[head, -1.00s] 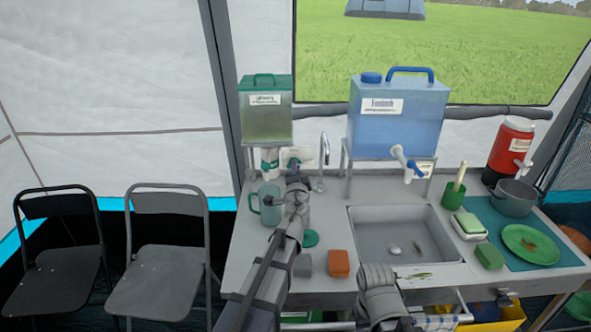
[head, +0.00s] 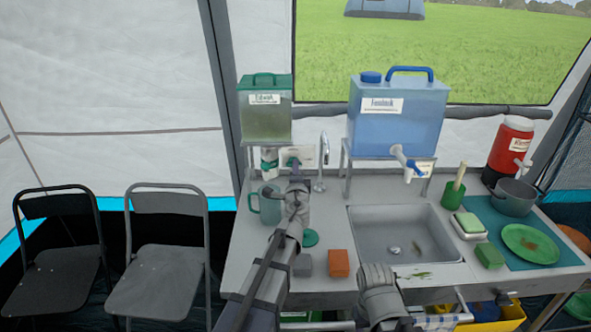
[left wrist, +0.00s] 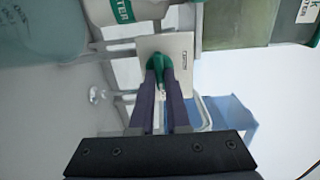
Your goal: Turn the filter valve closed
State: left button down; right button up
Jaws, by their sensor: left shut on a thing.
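The filter valve has a green handle (left wrist: 156,62) in front of a pale plate (left wrist: 178,48), below the green-lidded filter tank (head: 265,112). In the head view the green handle (head: 292,161) shows small at the tip of my left gripper (head: 295,168). In the left wrist view my left gripper (left wrist: 162,80) has its two dark fingers on either side of the handle, shut on it. The fingers hide part of the handle. My right arm shows at the bottom of the head view, but its fingers do not.
A teal mug (head: 268,208) stands left of my left arm. A tap (head: 323,160) rises just right of the valve. The blue water tank (head: 395,125) stands on a rack behind the sink (head: 370,218). An orange sponge (head: 339,263) lies near the counter's front edge.

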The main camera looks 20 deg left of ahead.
pick_arm(q)
jog(key=c, duration=0.9)
grip_release()
jog(key=v, duration=0.7)
jog(key=shift+s, duration=0.4)
jog(key=shift+d, duration=0.15)
